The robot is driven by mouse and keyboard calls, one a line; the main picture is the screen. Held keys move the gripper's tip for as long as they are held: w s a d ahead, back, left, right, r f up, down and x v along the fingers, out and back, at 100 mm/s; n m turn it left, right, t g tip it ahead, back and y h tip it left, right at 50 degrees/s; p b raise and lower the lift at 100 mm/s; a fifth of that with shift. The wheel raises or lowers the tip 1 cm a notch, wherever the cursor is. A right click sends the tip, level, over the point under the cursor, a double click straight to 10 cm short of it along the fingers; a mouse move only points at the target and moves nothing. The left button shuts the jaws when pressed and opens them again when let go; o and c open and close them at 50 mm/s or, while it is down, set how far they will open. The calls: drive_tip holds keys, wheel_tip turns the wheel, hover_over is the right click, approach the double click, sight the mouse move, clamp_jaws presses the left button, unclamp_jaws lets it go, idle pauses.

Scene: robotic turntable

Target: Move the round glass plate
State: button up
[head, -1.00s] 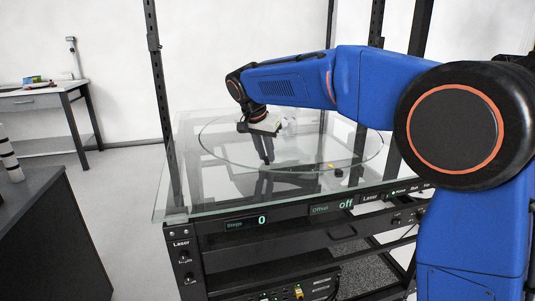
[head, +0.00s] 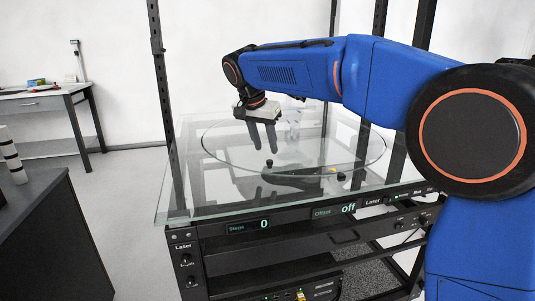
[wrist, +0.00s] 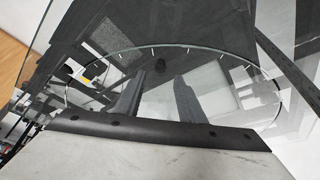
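The round glass plate (head: 225,165) is a clear disc with a thin dark rim, lying level over the glass table top in the head view. Its curved edge with small tick marks also shows in the wrist view (wrist: 180,47). My gripper (head: 263,150) is above the plate with its two dark fingers pointing down and spread apart, with nothing between them. The fingers also show apart in the wrist view (wrist: 158,85). A small black knob (head: 269,163) stands on the plate just below the fingertips. Whether the fingertips touch anything is hard to tell through the clear glass.
A second black knob (head: 341,176) and a small yellow mark (head: 333,170) are near the plate's right front. Black upright posts (head: 169,110) frame the table (head: 185,210). A dark cabinet (head: 35,225) stands at left, and a desk (head: 45,103) behind it.

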drive_tip(key=v, duration=1.1)
drive_tip(key=shift+s+r, duration=0.2)
drive_tip(key=shift+r, duration=0.15)
drive_tip(key=shift+a, duration=0.1)
drive_tip(key=s+d+f+n, duration=0.15)
drive_tip(key=s+d, duration=0.25)
drive_tip(key=d, duration=0.4)
drive_tip(key=s+d+f+n+y, duration=0.1)
drive_tip(key=s+d+f, duration=0.25)
drive_tip(key=d, duration=0.45)
drive_tip(key=s+d+f+n, duration=0.1)
drive_tip(key=s+d+f, duration=0.1)
drive_tip(key=s+d, duration=0.4)
drive_tip(key=s+d+f, duration=0.4)
drive_tip(key=s+f, duration=0.3)
drive_tip(key=s+d+f+n, duration=0.1)
drive_tip(key=s+d+f, duration=0.4)
drive_tip(key=s+f, duration=0.2)
drive_tip(key=s+d+f+n+y, duration=0.1)
drive_tip(key=s+d+f, duration=0.3)
drive_tip(key=s+f, duration=0.3)
drive_tip(key=shift+d+f+t, duration=0.25)
drive_tip(key=shift+f+t, duration=0.15)
drive_tip(key=shift+f, duration=0.2)
